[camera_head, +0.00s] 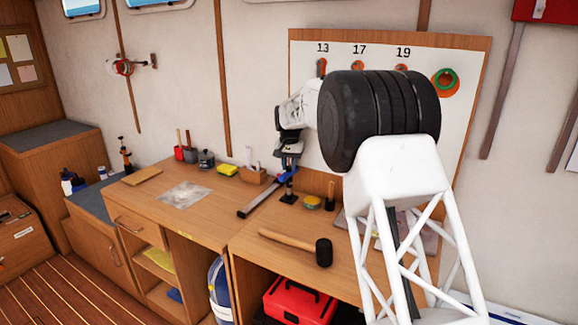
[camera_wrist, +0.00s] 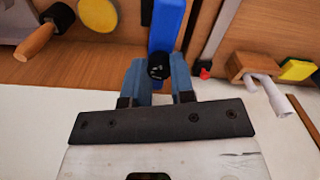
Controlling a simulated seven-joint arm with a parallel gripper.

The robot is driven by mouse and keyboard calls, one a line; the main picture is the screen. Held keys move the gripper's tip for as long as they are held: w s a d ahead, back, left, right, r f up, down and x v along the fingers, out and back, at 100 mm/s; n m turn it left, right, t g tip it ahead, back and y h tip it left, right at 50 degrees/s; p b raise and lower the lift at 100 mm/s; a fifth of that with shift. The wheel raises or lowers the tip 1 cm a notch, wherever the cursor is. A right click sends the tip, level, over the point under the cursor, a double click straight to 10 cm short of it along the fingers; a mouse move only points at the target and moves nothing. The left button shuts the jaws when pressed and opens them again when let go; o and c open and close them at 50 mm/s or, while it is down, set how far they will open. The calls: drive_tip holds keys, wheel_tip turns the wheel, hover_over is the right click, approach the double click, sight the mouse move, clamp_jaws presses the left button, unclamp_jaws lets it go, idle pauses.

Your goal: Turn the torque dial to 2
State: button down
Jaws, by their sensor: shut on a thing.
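The torque dial (camera_wrist: 160,66) is a small black round knob with faint pale marks, at the end of a blue body (camera_wrist: 167,22). My gripper (camera_wrist: 159,74) is shut on the dial, with one blue-grey finger on each side of it in the wrist view. The marks are too small to read, so I cannot tell the setting. In the head view my gripper (camera_head: 288,168) is over the back of the workbench, at the blue part (camera_head: 288,171) by a long dark bar (camera_head: 262,196). The dial itself is too small to make out there.
A mallet (camera_head: 297,242) lies on the bench at the front. A yellow-topped round tin (camera_head: 312,202) and a wooden block holder (camera_head: 251,175) flank the gripper. A clear bag (camera_head: 184,194) lies to the left. A white tool board (camera_head: 306,75) stands behind.

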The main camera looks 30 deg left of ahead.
drive_tip(key=shift+m, duration=0.6)
drive_tip(key=c, duration=1)
unclamp_jaws()
drive_tip(key=shift+o, duration=0.2)
drive_tip(key=shift+r, duration=3.9)
